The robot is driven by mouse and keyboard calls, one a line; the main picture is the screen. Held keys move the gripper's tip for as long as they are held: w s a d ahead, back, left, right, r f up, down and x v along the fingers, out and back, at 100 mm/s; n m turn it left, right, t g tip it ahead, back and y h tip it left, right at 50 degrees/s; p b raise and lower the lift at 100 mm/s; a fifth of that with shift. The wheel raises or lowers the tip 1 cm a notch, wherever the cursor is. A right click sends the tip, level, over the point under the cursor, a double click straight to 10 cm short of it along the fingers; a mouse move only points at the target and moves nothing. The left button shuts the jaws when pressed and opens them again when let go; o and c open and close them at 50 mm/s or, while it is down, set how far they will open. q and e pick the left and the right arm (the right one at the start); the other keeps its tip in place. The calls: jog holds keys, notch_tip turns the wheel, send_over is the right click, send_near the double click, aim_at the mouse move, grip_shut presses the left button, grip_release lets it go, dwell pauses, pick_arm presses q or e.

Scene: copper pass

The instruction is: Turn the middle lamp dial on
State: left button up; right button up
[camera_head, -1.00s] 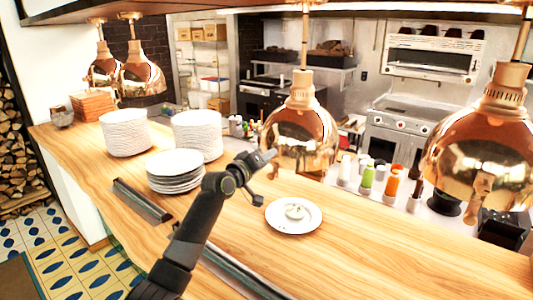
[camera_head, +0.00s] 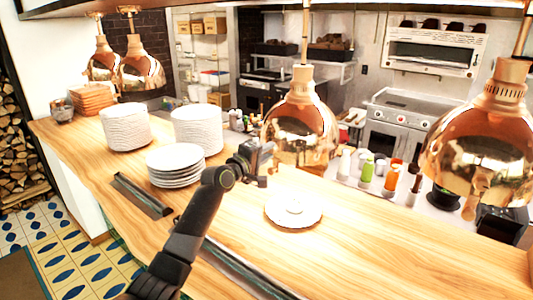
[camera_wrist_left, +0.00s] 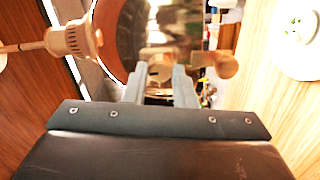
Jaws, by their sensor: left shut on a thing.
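The middle lamp (camera_head: 300,128) is a copper dome hanging over the counter; in the wrist view its dome (camera_wrist_left: 112,45) lies sideways. My left gripper (camera_head: 262,157) is at the dome's left lower side. In the wrist view my left gripper (camera_wrist_left: 160,78) is shut on a small brass dial (camera_wrist_left: 159,72). The head view hides the dial behind the gripper. The white plate (camera_head: 283,219) under the lamp is brightly lit, with a pale item on it. My right gripper is not in view.
Another copper lamp (camera_head: 478,145) hangs at the right, and two more hang at the far left. White plate stacks (camera_head: 198,130) stand left of my arm. Sauce bottles (camera_head: 367,171) stand behind the counter. The wooden counter (camera_head: 400,255) is clear at the front right.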

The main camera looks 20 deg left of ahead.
pick_arm(q)
jog(key=shift+f, duration=0.1)
jog(key=o, duration=1)
jog(key=shift+s, duration=0.1)
jog(key=b+v, duration=0.5)
jog(key=v, duration=1.2)
jog(key=shift+s+a, duration=0.1)
jog(key=shift+a, duration=0.05)
